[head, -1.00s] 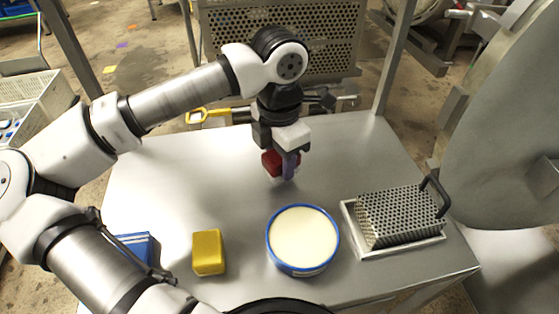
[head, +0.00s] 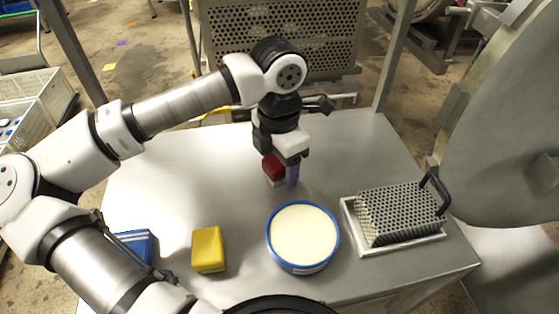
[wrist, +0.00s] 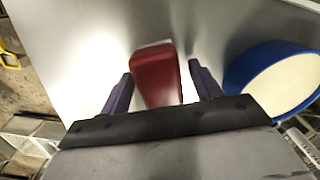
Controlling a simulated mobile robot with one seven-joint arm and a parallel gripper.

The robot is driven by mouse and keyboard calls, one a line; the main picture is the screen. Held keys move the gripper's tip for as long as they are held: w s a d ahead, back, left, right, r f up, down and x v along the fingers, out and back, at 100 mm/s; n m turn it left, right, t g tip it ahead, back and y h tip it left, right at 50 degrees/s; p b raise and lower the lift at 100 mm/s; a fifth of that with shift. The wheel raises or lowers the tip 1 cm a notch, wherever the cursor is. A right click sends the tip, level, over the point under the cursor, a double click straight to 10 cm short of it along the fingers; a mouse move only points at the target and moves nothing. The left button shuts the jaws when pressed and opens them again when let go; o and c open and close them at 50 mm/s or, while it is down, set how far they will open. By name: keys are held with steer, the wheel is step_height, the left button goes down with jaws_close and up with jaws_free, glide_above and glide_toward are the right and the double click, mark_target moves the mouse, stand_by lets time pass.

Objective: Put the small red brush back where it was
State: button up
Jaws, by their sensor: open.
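The small red brush (head: 273,167), a red block with a pale lower edge, is at the back middle of the metal table (head: 190,170). It appears to stand on the table top. My gripper (head: 288,178) is low over the table at the brush, with one purple finger visible at its right side. In the wrist view the brush (wrist: 157,80) lies between the two spread fingers of my gripper (wrist: 161,72), with a gap on each side. The far finger is hidden in the head view.
A round blue-rimmed tub (head: 303,237) with cream contents stands in front of the brush. A yellow block (head: 208,249) and a blue item (head: 135,245) are at the front left. A perforated metal box with a handle (head: 400,213) sits on a tray at right. The table's left middle is clear.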

step_height(320, 180, up, 8)
steer(key=shift+f, duration=0.1)
stand_by(0.4)
stand_by(0.9)
